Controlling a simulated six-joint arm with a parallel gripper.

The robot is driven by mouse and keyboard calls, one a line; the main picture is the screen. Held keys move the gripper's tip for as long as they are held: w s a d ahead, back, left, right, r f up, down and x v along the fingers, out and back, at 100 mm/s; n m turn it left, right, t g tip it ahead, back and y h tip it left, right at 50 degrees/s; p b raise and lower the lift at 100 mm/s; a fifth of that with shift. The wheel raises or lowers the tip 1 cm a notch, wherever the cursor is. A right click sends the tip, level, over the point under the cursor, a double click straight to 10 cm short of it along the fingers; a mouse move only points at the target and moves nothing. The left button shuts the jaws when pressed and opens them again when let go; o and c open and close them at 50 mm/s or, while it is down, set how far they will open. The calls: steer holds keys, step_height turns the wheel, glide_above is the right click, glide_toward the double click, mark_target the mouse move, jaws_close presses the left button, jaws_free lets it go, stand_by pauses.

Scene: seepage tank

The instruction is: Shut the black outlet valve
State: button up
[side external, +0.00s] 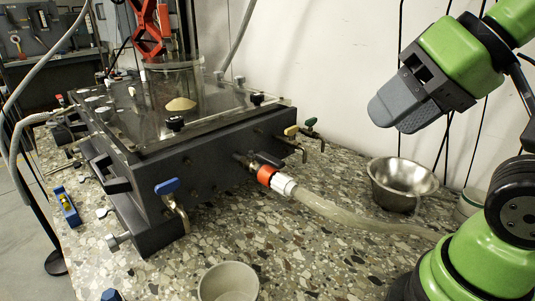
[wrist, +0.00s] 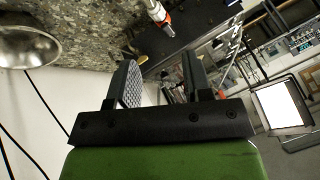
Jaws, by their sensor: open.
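The black outlet valve (side external: 268,158) sits on the near right end of the dark tank (side external: 215,155) in the side external view. Its black lever looks roughly in line with the outlet pipe. A red collar (side external: 267,174) and white fitting (side external: 284,185) join it to a clear hose (side external: 340,213). My gripper (side external: 392,110) hangs in the air to the right of the valve and above it, apart from it. In the wrist view, my gripper (wrist: 158,75) is open with nothing between its fingers. The red and white fitting (wrist: 160,16) shows at the top there; the valve lever is hard to make out.
Blue (side external: 168,187), yellow (side external: 291,130) and green (side external: 311,122) handled taps are on the tank near the valve. A steel bowl (side external: 402,184) stands below my gripper, and a grey cup (side external: 228,282) stands in front. The speckled bench (side external: 300,260) has free room in front.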

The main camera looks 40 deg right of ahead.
steer(key=w+r+n+g, duration=0.2)
steer(key=w+g, duration=0.2)
steer(key=w, duration=0.6)
steer(key=n+g+h, duration=0.2)
steer(key=g, duration=0.1)
glide_above(272, 159)
step_height(272, 159, down, 5)
step_height(272, 159, down, 9)
steer(key=shift+d, duration=0.1)
jaws_close()
